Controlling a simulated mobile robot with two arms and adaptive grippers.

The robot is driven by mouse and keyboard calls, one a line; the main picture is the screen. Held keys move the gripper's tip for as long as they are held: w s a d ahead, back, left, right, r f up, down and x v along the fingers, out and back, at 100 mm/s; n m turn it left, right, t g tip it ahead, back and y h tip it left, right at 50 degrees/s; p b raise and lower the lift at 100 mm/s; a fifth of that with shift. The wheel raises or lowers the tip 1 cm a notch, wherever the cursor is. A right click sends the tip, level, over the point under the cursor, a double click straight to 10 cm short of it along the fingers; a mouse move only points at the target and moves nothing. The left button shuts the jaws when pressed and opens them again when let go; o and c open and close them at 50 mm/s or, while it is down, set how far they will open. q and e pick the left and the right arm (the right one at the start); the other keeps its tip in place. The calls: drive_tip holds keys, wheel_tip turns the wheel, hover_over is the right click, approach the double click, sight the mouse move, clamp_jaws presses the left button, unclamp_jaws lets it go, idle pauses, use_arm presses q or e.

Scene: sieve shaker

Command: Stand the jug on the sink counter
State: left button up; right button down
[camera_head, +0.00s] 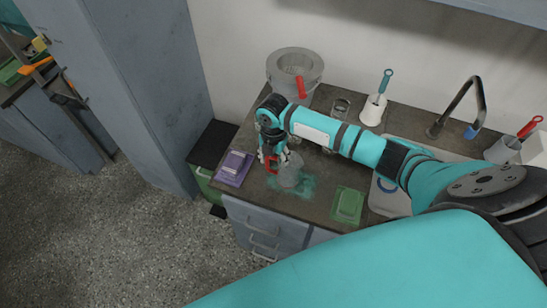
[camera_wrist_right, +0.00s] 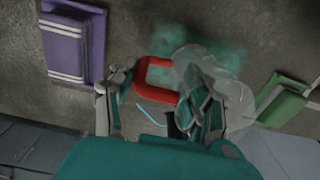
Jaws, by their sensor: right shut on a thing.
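The clear jug (camera_head: 291,176) with a red handle (camera_head: 271,164) is over the front part of the grey-brown sink counter (camera_head: 322,190). In the right wrist view the red handle (camera_wrist_right: 155,73) shows between the fingers, and the clear body (camera_wrist_right: 235,95) is partly hidden behind the right-hand finger. My left gripper is not in view.
A purple item (camera_head: 235,167) lies left of the jug and a green one (camera_head: 348,204) to its right. Behind stand a grey bucket (camera_head: 294,65), a glass (camera_head: 341,107) and a brush holder (camera_head: 373,112). The sink tap (camera_head: 462,100) is at right. A teal patch (camera_head: 303,187) marks the counter.

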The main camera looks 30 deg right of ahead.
drive_tip(key=shift+f, duration=0.2)
drive_tip(key=c, duration=0.6)
unclamp_jaws()
drive_tip(key=shift+o, duration=0.2)
drive_tip(key=shift+r, duration=0.15)
wheel_tip(320, 180, up, 12)
drive_tip(key=shift+r+b, duration=0.1)
drive_tip(key=shift+b, duration=0.9)
